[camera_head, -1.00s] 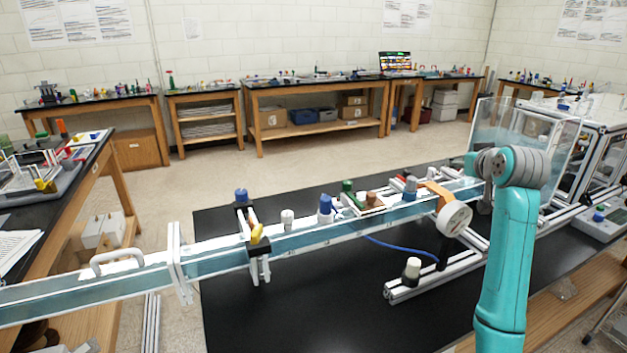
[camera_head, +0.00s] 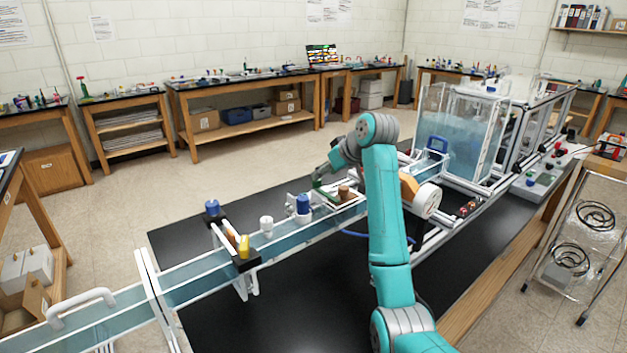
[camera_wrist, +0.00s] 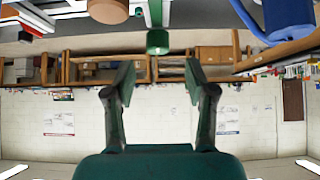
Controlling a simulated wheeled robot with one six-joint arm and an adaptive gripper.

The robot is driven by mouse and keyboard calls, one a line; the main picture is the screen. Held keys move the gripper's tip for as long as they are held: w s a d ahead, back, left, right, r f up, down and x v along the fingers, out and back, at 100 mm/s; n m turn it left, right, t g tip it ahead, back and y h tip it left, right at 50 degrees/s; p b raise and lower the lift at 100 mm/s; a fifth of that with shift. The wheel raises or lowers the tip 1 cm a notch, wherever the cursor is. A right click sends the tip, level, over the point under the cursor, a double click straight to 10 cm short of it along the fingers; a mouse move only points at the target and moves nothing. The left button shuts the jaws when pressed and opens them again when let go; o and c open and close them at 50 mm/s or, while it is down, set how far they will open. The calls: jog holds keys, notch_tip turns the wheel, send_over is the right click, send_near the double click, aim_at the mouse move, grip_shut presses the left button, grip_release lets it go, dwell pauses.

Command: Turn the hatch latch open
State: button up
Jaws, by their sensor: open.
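A small green knob (camera_head: 318,184), which looks like the latch, stands on a small plate on the long clear channel. It also shows in the wrist view as a green cylinder (camera_wrist: 158,42) at the top centre. My gripper (camera_wrist: 159,82) is open and empty, and its fingers spread to either side of the knob's line. The knob appears beyond the fingertips, not between them. In the head view my gripper (camera_head: 329,171) is close beside the knob, partly hidden by my wrist. Whether they touch cannot be told. I cannot tell which way the latch is turned.
A brown knob (camera_head: 344,192) and a blue cap (camera_head: 303,204) stand close on either side. A white cap (camera_head: 266,224) and a yellow clip (camera_head: 244,246) are further left on the channel (camera_head: 195,283). A round white gauge (camera_head: 427,201) and a clear tank (camera_head: 481,140) stand right.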

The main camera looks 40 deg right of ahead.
jog(key=x, duration=0.6)
jog(key=shift+w+d+f, duration=0.15)
jog(key=shift+f, duration=0.05)
grip_shut()
